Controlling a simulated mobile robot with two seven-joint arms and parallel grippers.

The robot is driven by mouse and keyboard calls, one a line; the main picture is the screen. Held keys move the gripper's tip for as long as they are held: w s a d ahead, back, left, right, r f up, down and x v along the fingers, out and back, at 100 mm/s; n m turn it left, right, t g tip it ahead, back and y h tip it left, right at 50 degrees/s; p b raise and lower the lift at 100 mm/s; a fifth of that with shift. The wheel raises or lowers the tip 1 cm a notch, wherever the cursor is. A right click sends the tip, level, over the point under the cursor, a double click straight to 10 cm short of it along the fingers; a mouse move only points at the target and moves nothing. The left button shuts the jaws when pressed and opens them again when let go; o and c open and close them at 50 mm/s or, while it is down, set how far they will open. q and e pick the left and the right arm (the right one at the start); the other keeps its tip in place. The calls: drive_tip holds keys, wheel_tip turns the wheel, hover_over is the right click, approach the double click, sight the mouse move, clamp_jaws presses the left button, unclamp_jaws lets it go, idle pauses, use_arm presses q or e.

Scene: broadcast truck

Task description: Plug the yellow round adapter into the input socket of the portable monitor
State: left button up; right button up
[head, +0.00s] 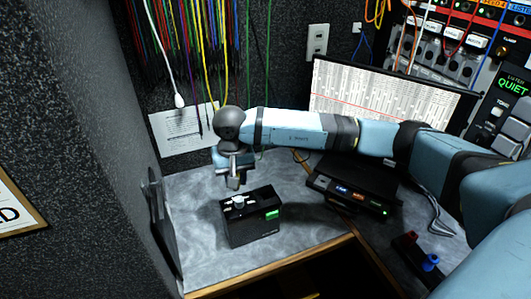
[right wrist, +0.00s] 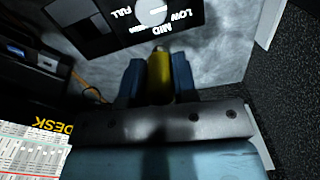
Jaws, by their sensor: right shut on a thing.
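My right gripper (head: 233,182) is shut on the yellow round adapter (right wrist: 160,72), which points out between the blue fingers (right wrist: 158,80) in the right wrist view. In the head view the adapter is too small to make out clearly. The gripper is above the back of a black box (head: 252,225) with a pale knob on top and a small green display. In the right wrist view this box (right wrist: 100,28) shows a dial marked FULL, MID and LOW. I cannot tell which device is the portable monitor, and no input socket is clearly visible. My left gripper is not in view.
A dark thin panel (head: 160,230) stands at the desk's left edge. A black unit with lit displays (head: 352,190) sits right of the box, before a wide screen (head: 385,108). The grey desk (head: 200,250) is clear left of the box.

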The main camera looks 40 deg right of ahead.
use_arm(q)
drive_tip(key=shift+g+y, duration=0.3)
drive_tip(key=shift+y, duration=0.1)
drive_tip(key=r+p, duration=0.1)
drive_tip(key=p, duration=0.2)
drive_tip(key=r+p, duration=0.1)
drive_tip(key=p, duration=0.1)
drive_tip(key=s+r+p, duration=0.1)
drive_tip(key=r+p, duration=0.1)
drive_tip(key=p, duration=0.1)
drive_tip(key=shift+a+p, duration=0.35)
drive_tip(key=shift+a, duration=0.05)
use_arm(e)
drive_tip(key=s+d+r+m, duration=0.5)
drive_tip(key=m, duration=0.6)
drive_tip(key=shift+s+d+r, duration=0.2)
drive_tip(key=shift+d+r, duration=0.15)
drive_tip(key=shift+d, duration=0.05)
